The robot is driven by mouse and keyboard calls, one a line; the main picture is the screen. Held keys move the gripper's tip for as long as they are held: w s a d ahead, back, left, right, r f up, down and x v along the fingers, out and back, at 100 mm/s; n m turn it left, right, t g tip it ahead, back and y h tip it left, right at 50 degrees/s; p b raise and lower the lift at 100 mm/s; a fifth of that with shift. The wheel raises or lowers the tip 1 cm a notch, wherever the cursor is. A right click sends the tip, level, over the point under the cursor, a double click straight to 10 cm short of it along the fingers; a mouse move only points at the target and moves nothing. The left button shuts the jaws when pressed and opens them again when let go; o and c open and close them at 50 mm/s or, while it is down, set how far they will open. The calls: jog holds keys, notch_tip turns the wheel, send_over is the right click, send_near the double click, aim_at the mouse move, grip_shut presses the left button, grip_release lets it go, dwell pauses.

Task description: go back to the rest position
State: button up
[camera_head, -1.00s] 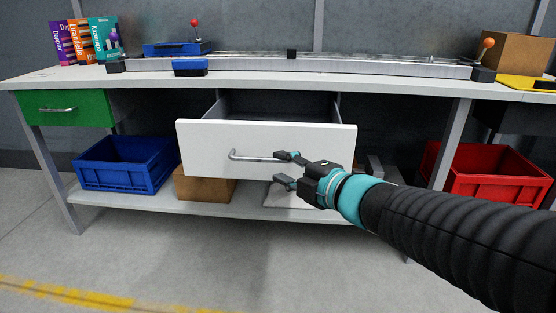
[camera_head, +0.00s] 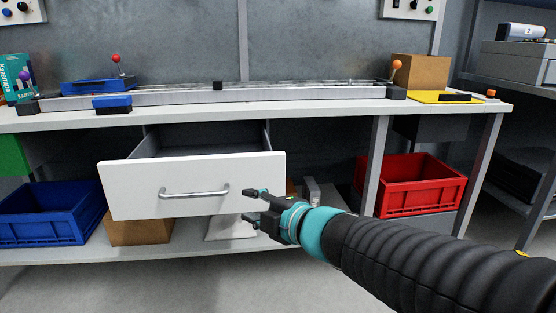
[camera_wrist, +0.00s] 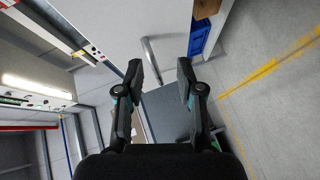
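My gripper (camera_head: 252,207) is open and empty in the head view, with its fingers pointing left. It is just right of the metal handle (camera_head: 194,193) on a white drawer front (camera_head: 130,188), and apart from it. The drawer stands pulled out under the workbench, and its inside shows only in part. In the wrist view, my gripper (camera_wrist: 160,75) has its two fingers spread with nothing between them. The curved handle (camera_wrist: 152,57) shows beyond the fingertips.
A blue crate (camera_head: 45,226), a cardboard box (camera_head: 140,230) and a red crate (camera_head: 420,200) stand on the shelf below. A rail (camera_head: 250,95) and a yellow mat (camera_head: 430,97) are on the bench top (camera_head: 330,107). Floor in front is clear.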

jog(key=d+f+m+h+p, duration=0.1)
jog(key=d+f+m+h, duration=0.2)
jog(key=d+m+h, duration=0.35)
jog(key=d+f+m+h+p, duration=0.1)
jog(key=d+f+m+h, duration=0.25)
jog(key=d+m, duration=0.5)
jog(key=s+d+r+m+g+p, duration=0.2)
jog(key=s+d+m+p, duration=0.1)
jog(key=s, duration=0.6)
jog(key=s+d+r+m+g+h+p, duration=0.1)
jog(key=s+d+r+m+g+p, duration=0.1)
jog(key=s+d+m, duration=0.4)
jog(key=s+g+p, duration=0.1)
jog(key=s+p, duration=0.1)
jog(key=s, duration=0.1)
jog(key=shift+s+r, duration=0.15)
jog(key=shift+r, duration=0.05)
jog(key=shift+a, duration=0.15)
dwell(0.6)
